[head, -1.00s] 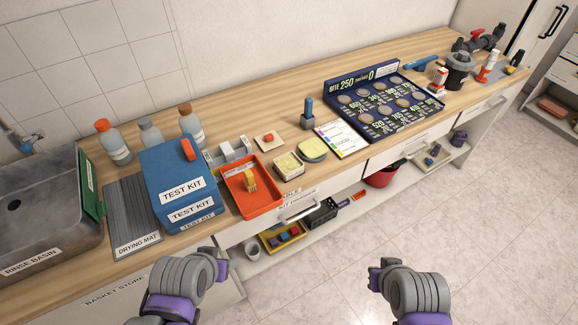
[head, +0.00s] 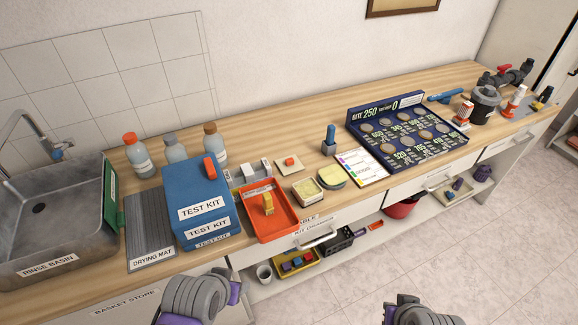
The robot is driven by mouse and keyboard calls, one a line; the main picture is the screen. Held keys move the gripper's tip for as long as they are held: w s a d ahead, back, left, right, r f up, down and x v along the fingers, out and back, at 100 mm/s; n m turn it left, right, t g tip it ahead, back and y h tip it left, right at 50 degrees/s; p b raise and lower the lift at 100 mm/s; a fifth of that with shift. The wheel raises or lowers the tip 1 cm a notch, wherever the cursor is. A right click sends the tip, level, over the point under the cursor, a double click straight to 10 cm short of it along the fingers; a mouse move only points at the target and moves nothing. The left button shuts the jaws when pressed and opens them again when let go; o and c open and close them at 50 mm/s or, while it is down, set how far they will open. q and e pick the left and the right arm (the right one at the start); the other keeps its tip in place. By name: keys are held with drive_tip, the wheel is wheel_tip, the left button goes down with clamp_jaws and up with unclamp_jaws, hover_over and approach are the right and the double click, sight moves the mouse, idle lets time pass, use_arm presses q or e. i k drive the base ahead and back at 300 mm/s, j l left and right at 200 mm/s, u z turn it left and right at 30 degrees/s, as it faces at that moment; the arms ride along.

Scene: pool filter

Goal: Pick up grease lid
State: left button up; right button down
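A round, shallow piece with a pale yellow-green top and dark rim (head: 331,177) lies flat near the counter's front edge; it may be the grease lid, but no label is readable. Beside it on the left, almost touching, is a small squarish tub with a pale yellow top (head: 307,191). My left gripper (head: 236,292) is low in the picture, in front of the counter, well short of both. My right gripper (head: 390,312) is at the bottom edge, partly cut off, apart from everything. The fingers of both are too unclear to read; neither shows a held object.
An orange tray (head: 286,225) with a yellow block sits left of the tub. Blue test kit boxes (head: 190,180), bottles and a rinse basin (head: 30,272) stand farther left. A dark blue display board (head: 392,152) stands right. A drawer handle (head: 316,239) juts out below the counter.

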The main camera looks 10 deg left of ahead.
sight(290, 164)
drive_tip(key=i+l+u, duration=0.1)
drive_tip(key=u, duration=0.3)
drive_tip(key=i+l+u, duration=0.1)
drive_tip(key=u, duration=0.3)
drive_tip(key=i+l+u, duration=0.1)
drive_tip(key=l, duration=0.25)
drive_tip(key=i+l+u, duration=0.15)
drive_tip(key=l, duration=0.25)
drive_tip(key=l+u, duration=0.1)
drive_tip(key=l, duration=0.25)
drive_tip(key=i+l, duration=0.1)
drive_tip(key=l, duration=0.35)
drive_tip(key=i+l, duration=0.1)
drive_tip(key=l, duration=0.35)
drive_tip(key=u, duration=0.05)
